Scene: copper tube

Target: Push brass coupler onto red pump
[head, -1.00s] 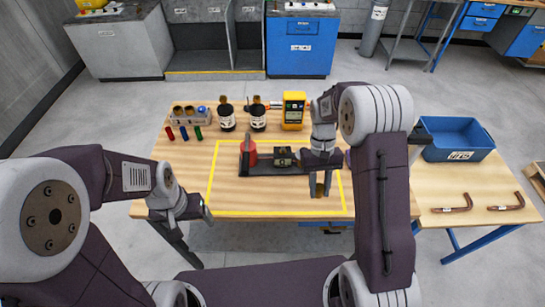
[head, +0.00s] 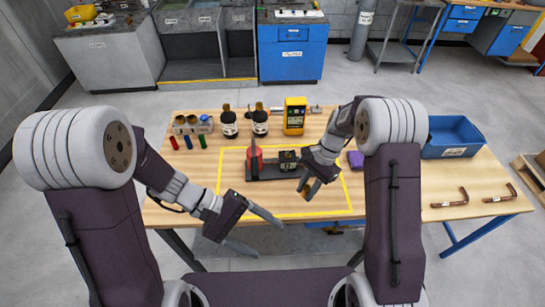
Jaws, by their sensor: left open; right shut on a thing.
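The red pump (head: 255,160) stands at the left end of a dark base on the table, inside the yellow outline. My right gripper (head: 308,188) is to the right of and nearer than the pump, shut on a small brownish-orange piece, the brass coupler (head: 314,186). The fingers partly hide it, and it is apart from the pump. My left gripper (head: 270,241) is open and empty in front of the table's near edge, its fingers pointing right.
A dark block with a brass-coloured top (head: 287,159) sits on the base right of the pump. Bottles (head: 229,125), a yellow meter (head: 294,116) and coloured tubes (head: 173,143) stand behind. A purple item (head: 356,160), blue bin (head: 452,137) and copper tubes (head: 449,199) lie right.

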